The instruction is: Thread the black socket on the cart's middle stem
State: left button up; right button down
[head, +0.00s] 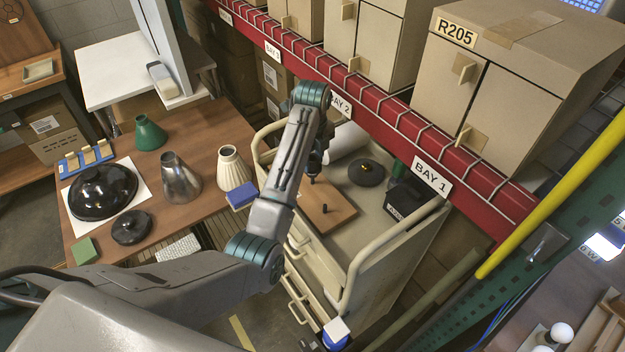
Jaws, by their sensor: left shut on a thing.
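My left gripper (316,161) is over the cart (385,232), partly hidden behind my own forearm. It is shut on a small dark thing that looks like the black socket, mostly hidden by the gripper. Below it a wooden board (338,222) lies on the cart top. A short dark stem (325,208) stands on the board, toward the near side. Another dark upright piece shows right under the gripper; I cannot tell whether the held piece touches it or is apart from it. My right gripper is not in view.
The cart's raised rails (352,268) edge its top. A dark disc (366,172) and a black box (406,198) stand right of the board. The red shelf beam (375,112) runs behind. Lamp shades, including a cream one (233,168), stand on the brown table at left.

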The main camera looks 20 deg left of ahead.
aim_at(312, 167)
pick_arm(q)
jog(key=shift+f, duration=1.15)
dwell(1.8)
jog(key=shift+o, duration=0.8)
jog(key=shift+c, duration=1.4)
jog(key=shift+f, duration=0.15)
jog(key=m, duration=0.4)
jog(key=shift+s+f+m, duration=0.1)
jog(key=shift+m, duration=0.2)
jog(key=shift+f+m, duration=0.1)
jog(key=shift+m, duration=1.1)
